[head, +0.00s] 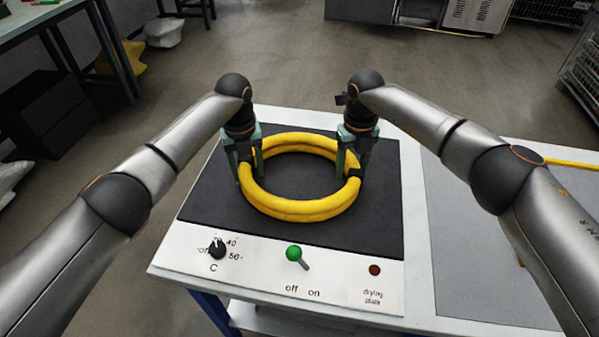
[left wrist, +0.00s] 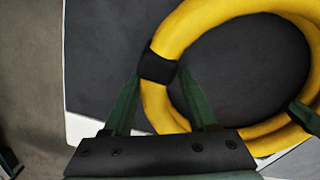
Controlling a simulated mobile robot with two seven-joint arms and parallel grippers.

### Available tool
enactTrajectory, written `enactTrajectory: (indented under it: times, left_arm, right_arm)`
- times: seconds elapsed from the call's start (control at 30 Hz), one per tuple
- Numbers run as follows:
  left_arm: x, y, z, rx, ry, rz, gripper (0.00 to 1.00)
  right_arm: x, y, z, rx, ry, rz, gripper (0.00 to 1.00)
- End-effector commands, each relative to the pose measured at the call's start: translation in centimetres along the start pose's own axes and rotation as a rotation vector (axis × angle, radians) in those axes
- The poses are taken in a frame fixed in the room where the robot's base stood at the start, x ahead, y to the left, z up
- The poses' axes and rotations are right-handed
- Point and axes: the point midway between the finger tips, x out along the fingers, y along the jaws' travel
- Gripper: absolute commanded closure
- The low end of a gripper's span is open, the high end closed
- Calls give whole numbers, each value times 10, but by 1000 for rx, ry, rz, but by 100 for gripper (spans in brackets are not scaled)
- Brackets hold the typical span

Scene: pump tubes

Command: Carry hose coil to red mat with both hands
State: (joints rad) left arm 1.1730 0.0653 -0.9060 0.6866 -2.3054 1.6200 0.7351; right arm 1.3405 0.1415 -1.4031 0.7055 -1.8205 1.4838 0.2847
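The hose coil (head: 300,210) is a thick yellow ring of stacked turns with black bands, level above or on the dark drying plate (head: 215,215); I cannot tell whether a gap lies beneath it. My left gripper (head: 245,172) is at the coil's left side, its green fingers closed against both sides of a black band; this band (left wrist: 157,67) shows between the fingertips in the left wrist view. My right gripper (head: 352,168) is at the coil's right side, its fingers on either side of the tube at the other band. No red mat is in view.
The plate's white front panel has a black knob (head: 217,250), a green-tipped lever (head: 294,254) and a red button (head: 375,270). A grey surface (head: 470,255) lies to the right, partly behind my right arm. A yellow tube (head: 572,163) lies at the right edge.

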Motion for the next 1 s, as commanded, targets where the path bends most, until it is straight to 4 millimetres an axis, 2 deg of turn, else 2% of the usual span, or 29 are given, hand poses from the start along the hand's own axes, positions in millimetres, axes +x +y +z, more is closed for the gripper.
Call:
enactTrajectory:
  times: [0.07,0.5,1.0]
  left_arm:
    - [0,0,0,0,0,0,52]
    - [0,0,0,0,0,0,100]
    - [0,0,0,0,-1,0,100]
  right_arm:
    - [0,0,0,0,0,0,52]
    - [-1,0,0,0,-1,0,100]
    - [-1,0,0,0,-1,1,100]
